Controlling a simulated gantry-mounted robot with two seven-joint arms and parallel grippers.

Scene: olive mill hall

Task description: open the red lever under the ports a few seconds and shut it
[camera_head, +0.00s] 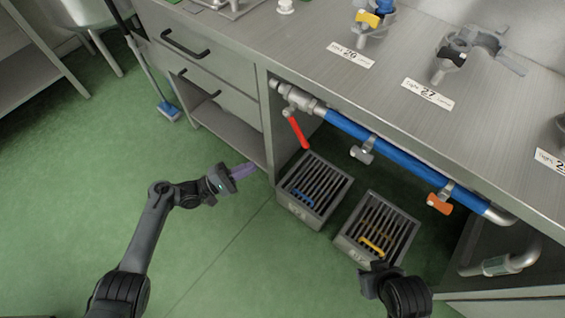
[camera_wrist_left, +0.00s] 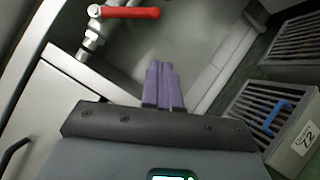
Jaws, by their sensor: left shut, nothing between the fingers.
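The red lever (camera_head: 298,132) hangs from a metal valve at the left end of a blue pipe (camera_head: 385,160) under the counter. In the head view it points down and slightly right, at an angle to the pipe. The red lever also shows at the top of the left wrist view (camera_wrist_left: 130,12). My left gripper (camera_head: 252,170) is left of and below the lever, apart from it. Its purple fingers (camera_wrist_left: 161,84) are shut with nothing between them. My right gripper (camera_head: 372,268) is dark and low, near the right crate; its fingers cannot be made out.
Two slatted grey crates stand on the green floor below the pipe, the left crate (camera_head: 287,200) and the right crate (camera_head: 345,250). An orange handle (camera_head: 439,204) and a grey one (camera_head: 361,155) hang from the pipe. The drawer cabinet (camera_head: 215,75) borders the left side.

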